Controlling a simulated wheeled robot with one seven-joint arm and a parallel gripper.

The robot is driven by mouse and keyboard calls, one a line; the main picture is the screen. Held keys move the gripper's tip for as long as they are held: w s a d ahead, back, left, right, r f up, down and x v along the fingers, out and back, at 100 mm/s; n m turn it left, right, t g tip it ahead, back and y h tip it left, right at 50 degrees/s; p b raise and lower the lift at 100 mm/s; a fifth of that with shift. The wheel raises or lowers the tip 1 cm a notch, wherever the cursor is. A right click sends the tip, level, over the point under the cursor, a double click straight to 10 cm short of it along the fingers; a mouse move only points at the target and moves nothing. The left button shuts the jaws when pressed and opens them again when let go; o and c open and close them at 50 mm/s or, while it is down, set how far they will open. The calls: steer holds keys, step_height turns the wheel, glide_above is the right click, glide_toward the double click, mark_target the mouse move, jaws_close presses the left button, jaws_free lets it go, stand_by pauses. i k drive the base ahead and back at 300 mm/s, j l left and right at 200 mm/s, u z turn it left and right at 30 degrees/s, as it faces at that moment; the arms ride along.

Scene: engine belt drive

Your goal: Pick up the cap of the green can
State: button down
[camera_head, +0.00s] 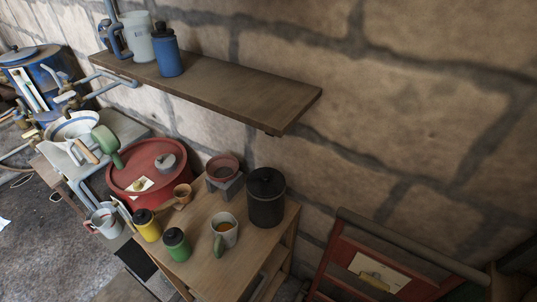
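The green can (179,252) stands upright near the front left edge of the wooden table (206,272). Its dark cap (174,236) sits on top of it. A yellow can (149,231) with a dark cap stands close behind it to the left. A white mug (229,238) with a green handle and orange-brown contents stands to its right. My gripper is not in view.
A large black lidded canister (266,204), a small brown cup (182,194) and a reddish bowl (222,168) on a grey block stand farther back. A red drum (125,181) is behind left. A wooden shelf (235,98) holding a blue bottle (168,55) overhangs from the wall.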

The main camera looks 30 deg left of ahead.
mark_target(172, 236)
steer(key=u, duration=1.45)
